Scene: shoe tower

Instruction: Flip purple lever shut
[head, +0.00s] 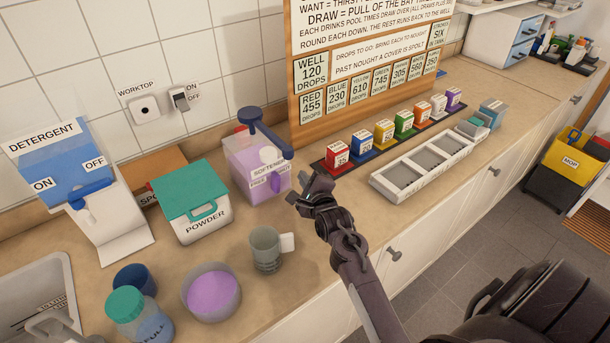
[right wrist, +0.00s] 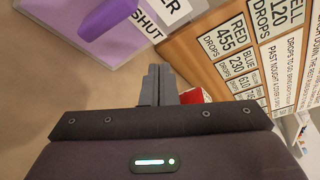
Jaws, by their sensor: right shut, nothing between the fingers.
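The softener dispenser (head: 250,180) is a pale purple tank with a dark blue pump arm on top, standing against the tiled wall. Its small purple lever (head: 276,182) is on the front, close to the label strip. In the right wrist view the purple lever (right wrist: 106,17) shows at the top edge, beside the SHUT label (right wrist: 148,24); part of it is cut off. My right gripper (head: 306,190) is just right of the dispenser's front, apart from the lever. Its fingers (right wrist: 158,86) are together and empty. My left gripper is not in view.
The powder box (head: 190,208) and detergent dispenser (head: 85,190) stand to the left. A grey mug (head: 265,250) and a bowl of purple liquid (head: 211,293) are in front. Coloured blocks stand on a dark strip (head: 325,168) to the right, beside a white tray (head: 385,190).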

